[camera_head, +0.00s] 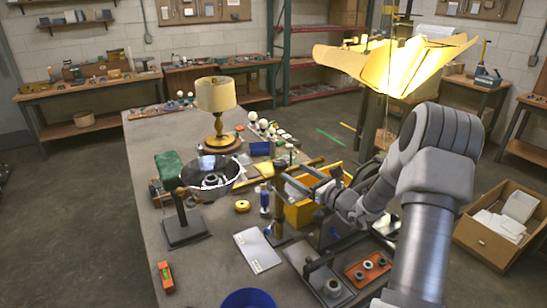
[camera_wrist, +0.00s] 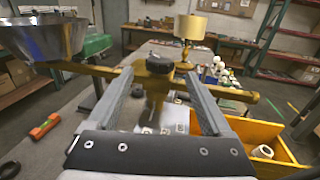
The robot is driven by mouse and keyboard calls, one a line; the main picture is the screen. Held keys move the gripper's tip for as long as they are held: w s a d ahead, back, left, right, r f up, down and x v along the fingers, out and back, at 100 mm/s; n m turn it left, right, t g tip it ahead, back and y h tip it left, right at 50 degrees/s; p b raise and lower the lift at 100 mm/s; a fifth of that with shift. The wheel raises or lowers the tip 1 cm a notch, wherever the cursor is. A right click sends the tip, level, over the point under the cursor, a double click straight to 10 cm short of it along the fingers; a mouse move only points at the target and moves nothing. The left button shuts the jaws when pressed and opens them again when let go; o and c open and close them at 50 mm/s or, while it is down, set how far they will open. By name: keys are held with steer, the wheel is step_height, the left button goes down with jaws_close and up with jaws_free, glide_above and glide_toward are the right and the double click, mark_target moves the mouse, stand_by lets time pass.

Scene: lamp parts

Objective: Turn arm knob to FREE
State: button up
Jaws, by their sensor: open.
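A black knob (camera_wrist: 160,63) sits on a brass arm (camera_wrist: 225,92) that runs across the wrist view. My gripper (camera_wrist: 159,76) is open, with one grey finger on each side of the knob and a visible gap to each. Whether the fingertips reach fully past the knob is hard to tell. Any FREE marking is too small to read. In the head view my gripper (camera_head: 298,184) is beside the brass arm (camera_head: 308,163), above the bench. A metal bowl-shaped shade (camera_wrist: 38,38) is at the arm's left end, also in the head view (camera_head: 213,188).
A yellow bin (camera_wrist: 262,138) stands close on the right, below my gripper. An orange level (camera_head: 166,277) lies at the left edge. A blue bowl (camera_head: 248,299) is at the front.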

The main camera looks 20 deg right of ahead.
mark_target(271, 169)
steer(key=p+x, duration=0.2)
steer(key=x, duration=0.9)
steer(key=shift+d, duration=0.1)
jaws_close()
steer(key=shift+n+y+b, duration=0.4)
steer(key=shift+y, duration=0.1)
steer(key=shift+f+n+g+y+b, duration=0.1)
steer(key=shift+n+g+y+b, duration=0.5)
steer(key=shift+y, duration=0.3)
steer(key=n+g+y, duration=0.1)
steer(key=n+g+y+b, duration=0.1)
steer(key=a+n+g+y, duration=0.1)
steer(key=shift+s+y+b, duration=0.3)
steer(key=shift+y+b, duration=0.1)
steer(key=shift+s+a+n+g+y+b, duration=0.15)
steer(key=shift+n+g+y+b, duration=0.2)
steer(key=shift+n+g+y, duration=0.35)
steer(key=shift+s+a+n+g+y+b, duration=0.15)
steer(key=shift+n+g+y+b, duration=0.3)
steer(key=shift+g, duration=0.45)
steer(key=shift+s+n+g+y+b, duration=0.15)
steer(key=shift+n+g+y+b, duration=0.15)
steer(key=shift+n+g, duration=0.45)
steer(key=shift+g, duration=0.45)
